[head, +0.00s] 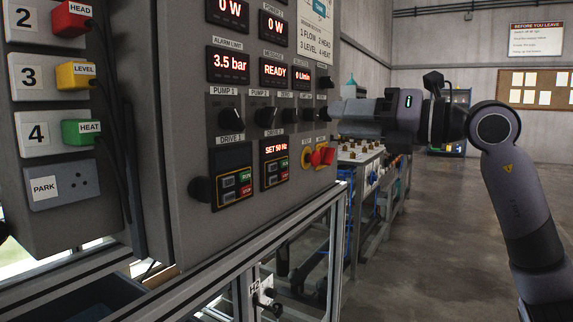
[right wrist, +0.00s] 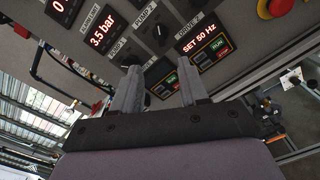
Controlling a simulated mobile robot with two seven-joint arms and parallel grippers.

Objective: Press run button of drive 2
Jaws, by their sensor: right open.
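The drive 2 panel (head: 275,162) is on the grey cabinet, with a red display reading SET 50 Hz. Its green run button (head: 283,168) sits above a red stop button (head: 284,177). In the right wrist view the drive 2 display (right wrist: 197,38) and green run button (right wrist: 218,47) lie beyond and to the right of the right fingertip. My right gripper (head: 334,112) is in front of the cabinet's right part, pointing left. In the right wrist view its fingers (right wrist: 160,72) are apart, with nothing between them. My left gripper is in neither view.
The drive 1 panel (head: 232,175) with similar buttons is to the left of drive 2. A red emergency stop (head: 325,156) is to its right. Black knobs (head: 266,117) stick out above. A metal frame (head: 300,215) runs below. Open floor (head: 440,220) lies at right.

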